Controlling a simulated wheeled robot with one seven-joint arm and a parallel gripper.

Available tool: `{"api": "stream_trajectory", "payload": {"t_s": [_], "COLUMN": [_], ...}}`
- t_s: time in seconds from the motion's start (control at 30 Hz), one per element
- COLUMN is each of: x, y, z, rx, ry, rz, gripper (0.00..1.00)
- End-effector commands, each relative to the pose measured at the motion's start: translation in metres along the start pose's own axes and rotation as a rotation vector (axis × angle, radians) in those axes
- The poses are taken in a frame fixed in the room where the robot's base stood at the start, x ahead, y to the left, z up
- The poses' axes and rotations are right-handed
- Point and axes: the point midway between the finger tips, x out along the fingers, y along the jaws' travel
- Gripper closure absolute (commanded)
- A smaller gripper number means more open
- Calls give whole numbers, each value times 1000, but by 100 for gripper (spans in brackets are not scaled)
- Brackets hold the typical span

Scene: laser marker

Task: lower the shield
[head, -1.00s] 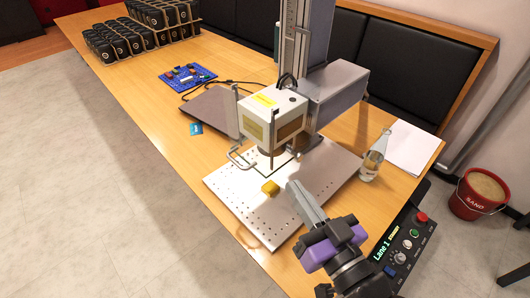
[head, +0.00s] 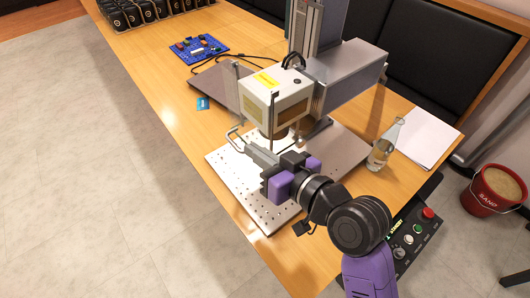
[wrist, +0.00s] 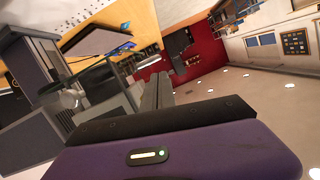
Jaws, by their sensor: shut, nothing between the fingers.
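The laser marker's pale box-shaped head (head: 278,95) hangs above the perforated metal plate (head: 338,150). Amber panels (head: 256,107) show on its sides. Thin upright rods and a pale bar handle (head: 234,138) stand around its lower left, apparently parts of the shield; the pane itself is hard to make out. The handle is above the plate. My gripper (head: 250,150) is shut and empty, its fingertips just right of and below the handle; I cannot tell whether they touch. The shut fingers also show in the wrist view (wrist: 158,92).
A glass bottle (head: 384,146) and white paper (head: 426,135) stand right of the plate. A control panel (head: 412,232) is at the table's right edge. A blue board (head: 199,49) and dark flat panel (head: 216,84) lie behind. The table's left strip is clear.

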Motion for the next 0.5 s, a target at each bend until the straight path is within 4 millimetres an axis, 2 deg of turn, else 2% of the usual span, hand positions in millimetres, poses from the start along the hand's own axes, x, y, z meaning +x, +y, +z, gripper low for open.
{"api": "stream_trajectory", "payload": {"t_s": [0.2, 0.33, 0.5], "x": [35, 48, 54], "y": [-1, 0, 0], "z": [-1, -1, 0], "rx": [0, 0, 0], "ry": [0, 0, 1], "rz": [-1, 1, 1], "gripper": [100, 100, 100]}}
